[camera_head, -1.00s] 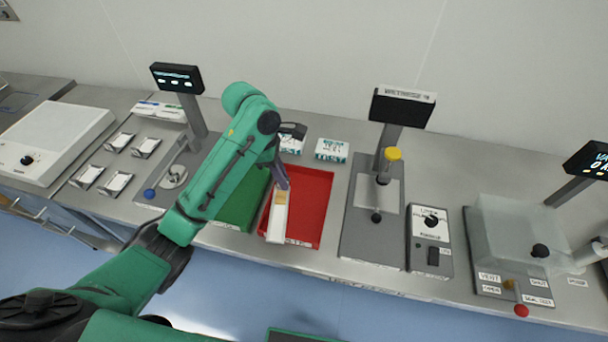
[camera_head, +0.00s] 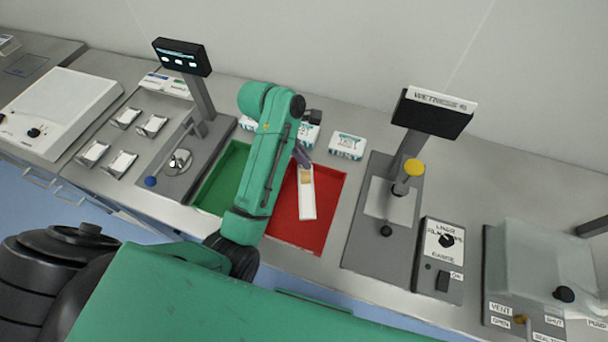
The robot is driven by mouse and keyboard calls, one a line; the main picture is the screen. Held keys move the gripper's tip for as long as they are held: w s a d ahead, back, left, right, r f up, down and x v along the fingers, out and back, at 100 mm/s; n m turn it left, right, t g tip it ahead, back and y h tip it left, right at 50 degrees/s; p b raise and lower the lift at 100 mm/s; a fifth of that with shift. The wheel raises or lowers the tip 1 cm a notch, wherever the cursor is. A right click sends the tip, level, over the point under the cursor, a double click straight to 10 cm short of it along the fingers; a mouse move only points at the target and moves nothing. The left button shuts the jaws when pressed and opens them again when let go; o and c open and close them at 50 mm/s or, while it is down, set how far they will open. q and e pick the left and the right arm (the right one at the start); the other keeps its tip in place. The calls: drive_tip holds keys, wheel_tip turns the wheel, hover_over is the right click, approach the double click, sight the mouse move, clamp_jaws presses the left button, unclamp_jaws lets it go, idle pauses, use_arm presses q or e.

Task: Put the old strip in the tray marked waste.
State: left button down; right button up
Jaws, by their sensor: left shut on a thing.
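The old strip (camera_head: 307,202) is a white strip with a tan patch near its far end. It is over the red tray (camera_head: 328,222); I cannot tell whether it touches the tray floor. The red tray's marking is not readable here. My left gripper (camera_head: 303,160) is shut on the strip's far end. My left arm crosses in front of the green tray (camera_head: 212,190) and hides part of it and the red tray's left edge. My right gripper is not in view.
White boxes (camera_head: 347,146) stand behind the red tray. At left is a device with a screen (camera_head: 182,57) and several small white-topped holders (camera_head: 122,163).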

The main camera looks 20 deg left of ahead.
sight(299, 170)
use_arm(q)
drive_tip(key=f, duration=0.4)
drive_tip(key=f+p, duration=0.1)
drive_tip(key=f, duration=0.2)
drive_tip(key=shift+s+a, duration=0.1)
drive_tip(key=shift+s, duration=0.2)
drive_tip(key=shift+w+f, duration=0.1)
drive_tip(key=shift+f, duration=0.1)
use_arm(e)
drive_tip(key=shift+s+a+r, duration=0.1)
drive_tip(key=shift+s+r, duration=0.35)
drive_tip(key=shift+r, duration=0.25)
use_arm(q)
drive_tip(key=c, duration=0.9)
unclamp_jaws()
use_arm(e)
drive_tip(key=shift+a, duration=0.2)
